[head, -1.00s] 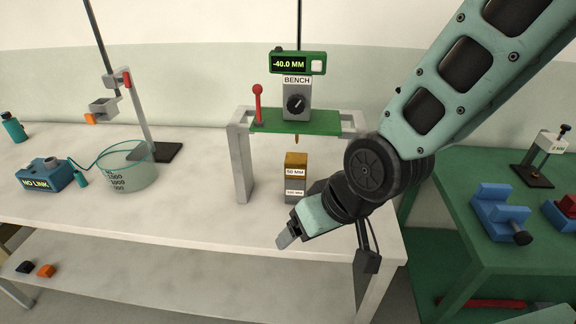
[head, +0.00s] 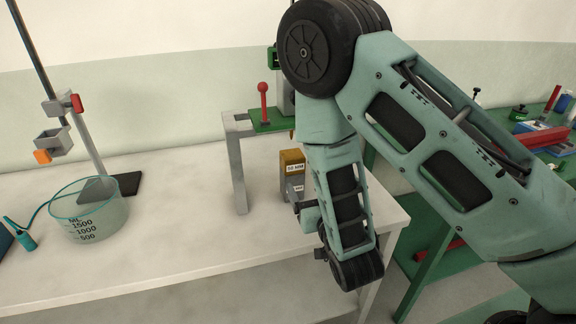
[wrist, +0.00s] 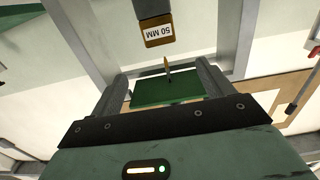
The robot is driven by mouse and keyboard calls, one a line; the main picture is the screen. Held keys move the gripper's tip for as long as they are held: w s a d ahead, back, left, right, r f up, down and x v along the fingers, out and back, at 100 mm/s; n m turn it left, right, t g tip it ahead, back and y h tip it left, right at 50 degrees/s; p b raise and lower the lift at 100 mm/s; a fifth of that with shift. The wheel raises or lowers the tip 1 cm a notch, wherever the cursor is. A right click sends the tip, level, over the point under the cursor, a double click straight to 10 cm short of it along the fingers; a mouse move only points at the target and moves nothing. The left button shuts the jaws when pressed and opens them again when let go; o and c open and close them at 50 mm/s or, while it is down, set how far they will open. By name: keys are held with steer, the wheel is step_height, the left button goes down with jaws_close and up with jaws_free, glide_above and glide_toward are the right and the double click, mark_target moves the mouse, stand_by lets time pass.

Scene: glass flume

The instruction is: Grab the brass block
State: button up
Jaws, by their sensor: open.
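The brass block (head: 291,158), labelled 50 MM, stands on a grey block (head: 292,184) on the pale bench, under the gauge stand. My arm covers part of the stand. In the wrist view the brass block (wrist: 159,31) appears upside down near the top. My gripper (wrist: 163,75) is open, with its two fingers apart and the block beyond the fingertips, not between them. In the head view my gripper (head: 298,206) is partly hidden by my arm, low and just in front of the blocks.
The gauge stand's green plate (head: 272,126) and grey leg (head: 238,170) rise beside the blocks. In the wrist view the green plate (wrist: 170,90) and a brass pointer (wrist: 167,66) show between the fingers. A glass beaker (head: 92,212) stands left; the bench between is clear.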

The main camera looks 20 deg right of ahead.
steer(key=w+b, duration=0.1)
steer(key=b, duration=0.3)
steer(key=w+b, duration=0.1)
steer(key=b, duration=0.4)
steer(key=shift+w+f, duration=0.2)
steer(key=shift+f, duration=0.05)
glide_toward(290, 150)
steer(key=w, duration=0.4)
steer(key=shift+w+d+r, duration=0.1)
steer(key=shift+w+f+p, duration=0.2)
steer(key=shift+w+p, duration=0.85)
steer(key=shift+w, duration=1.75)
steer(key=shift+r, duration=0.1)
jaws_close()
